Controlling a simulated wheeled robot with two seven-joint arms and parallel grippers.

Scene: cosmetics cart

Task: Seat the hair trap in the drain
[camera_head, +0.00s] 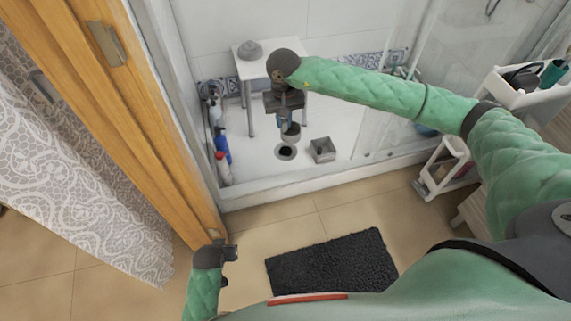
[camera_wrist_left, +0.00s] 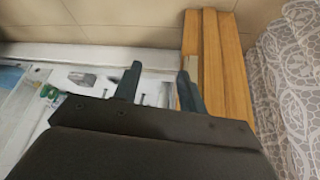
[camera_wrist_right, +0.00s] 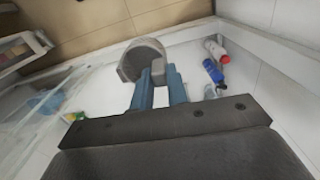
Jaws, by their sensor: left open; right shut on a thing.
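My right gripper (camera_head: 285,121) reaches down into the shower and is shut on the grey, cup-like hair trap (camera_head: 291,132). In the right wrist view, the hair trap (camera_wrist_right: 138,60) sticks out past the blue fingertips (camera_wrist_right: 159,78), gripped at one side. The drain (camera_head: 285,152) is a dark round hole with a grey rim in the white shower floor, just below the held trap in the head view. The trap appears above it; the exact gap is unclear. I cannot make out the drain in the right wrist view. My left gripper (camera_head: 231,264) is open and empty beside the wooden door frame.
A grey square open box (camera_head: 322,150) stands right of the drain. A white stool (camera_head: 245,68) stands behind, with bottles (camera_head: 222,150) along the left wall. The raised shower sill (camera_head: 300,180) crosses in front; a dark mat (camera_head: 332,263) lies outside.

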